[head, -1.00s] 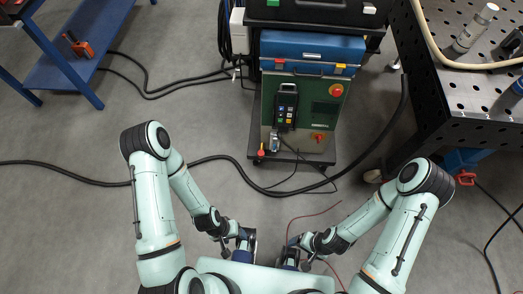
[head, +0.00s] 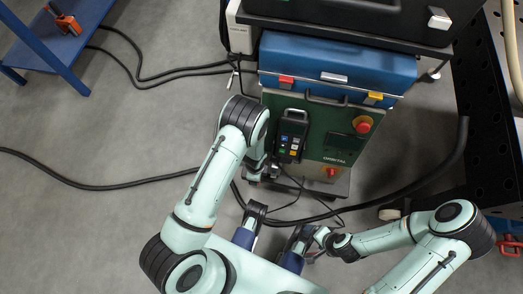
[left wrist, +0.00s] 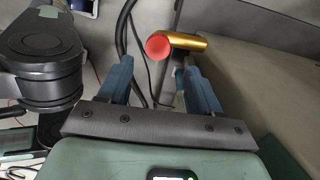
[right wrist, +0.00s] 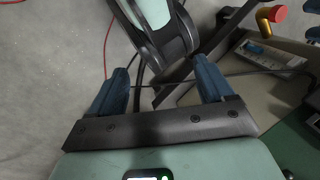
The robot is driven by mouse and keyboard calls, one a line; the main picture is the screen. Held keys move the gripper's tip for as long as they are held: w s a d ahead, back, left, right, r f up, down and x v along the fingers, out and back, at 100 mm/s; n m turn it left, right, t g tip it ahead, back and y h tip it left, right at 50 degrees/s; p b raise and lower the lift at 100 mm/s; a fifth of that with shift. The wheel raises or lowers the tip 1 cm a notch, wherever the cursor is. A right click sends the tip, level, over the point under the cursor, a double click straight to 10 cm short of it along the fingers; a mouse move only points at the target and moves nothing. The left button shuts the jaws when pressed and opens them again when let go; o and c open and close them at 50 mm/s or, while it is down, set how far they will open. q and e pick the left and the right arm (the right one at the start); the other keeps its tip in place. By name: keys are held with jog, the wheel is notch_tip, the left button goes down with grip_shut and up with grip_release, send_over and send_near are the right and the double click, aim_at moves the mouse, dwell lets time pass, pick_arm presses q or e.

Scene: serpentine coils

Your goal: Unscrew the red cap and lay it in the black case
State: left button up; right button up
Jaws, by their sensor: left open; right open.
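The red cap (left wrist: 158,45) sits on the end of a brass elbow fitting (left wrist: 189,42) in the left wrist view. My left gripper (left wrist: 160,80) is open, with the cap just beyond its fingertips and roughly between them; the fingers do not seem to touch it. The cap also shows at the top right of the right wrist view (right wrist: 277,13). My right gripper (right wrist: 160,80) is open and empty, well away from the cap. In the head view my left arm hides the cap.
Black cables (head: 100,185) lie on the floor. A perforated table (head: 485,110) stands right and a blue bench (head: 75,45) left.

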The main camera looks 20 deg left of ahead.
pick_arm(q)
jog(key=shift+s+f+b, duration=0.2)
jog(key=shift+f+b, duration=0.15)
jog(key=shift+f, duration=0.25)
notch_tip(320, 180, down, 6)
jog(key=b, duration=0.4)
jog(key=shift+f, duration=0.15)
jog(key=shift+f+b, duration=0.4)
jog(key=shift+f, duration=0.2)
pick_arm(e)
jog(key=w+d+f+t+h, duration=0.1)
jog(key=w+d+f, duration=0.3)
jog(key=f, duration=0.3)
jog(key=shift+w+f+m+t, duration=0.15)
jog(key=shift+w+m+t, duration=0.2)
jog(key=shift+w, duration=0.55)
jog(key=shift+d, duration=0.1)
pick_arm(q)
grip_shut()
jog(key=n, duration=0.3)
